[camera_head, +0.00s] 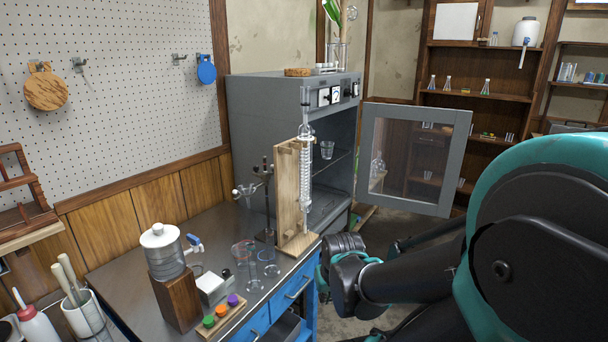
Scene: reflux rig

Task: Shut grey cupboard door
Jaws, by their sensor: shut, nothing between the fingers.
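The grey cupboard (262,118) stands against the back wall, at the far end of the workbench. Its grey door (448,200) has a framed glass pane and stands wide open, swung out to the right of the cupboard. Through the opening, a shelf with a glass beaker (327,150) shows inside. My arm's dark and teal links fill the lower right, in front of and below the door. I cannot make out my gripper's fingers; they are outside the picture or hidden behind my arm. No contact between my arm and the door is visible.
The blue workbench (150,218) carries a wooden stand with a glass condenser (305,170), a jar (162,248) on a wooden block and small glassware, close left of my arm. Wooden shelves (477,98) stand behind the door. Some bare floor (420,228) shows below the door.

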